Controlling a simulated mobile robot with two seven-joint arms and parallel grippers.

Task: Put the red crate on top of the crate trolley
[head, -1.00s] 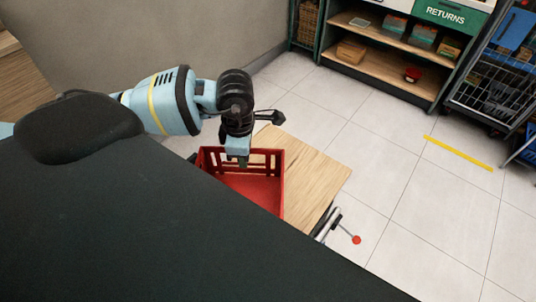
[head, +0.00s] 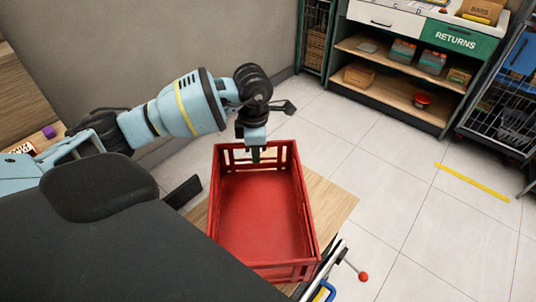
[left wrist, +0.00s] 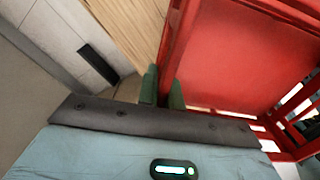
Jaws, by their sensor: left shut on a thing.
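The red crate (head: 262,215) is upright and empty, in the middle of the head view. It lies over a light wooden board (head: 333,200), which shows beyond its right side. I cannot tell whether it rests on the board or hangs just above it, nor whether the board is the crate trolley's top. My left gripper (head: 255,153) is shut on the crate's far rim. In the left wrist view its green fingertips (left wrist: 162,88) pinch the edge of the red wall (left wrist: 235,55). My right gripper is not in view.
A metal lever with a red ball (head: 363,277) sticks out at the board's near right. A green shelf unit marked RETURNS (head: 455,38) stands at the back right, beside a wire cage (head: 505,105). Tiled floor (head: 410,190) with a yellow strip (head: 472,184) is clear between.

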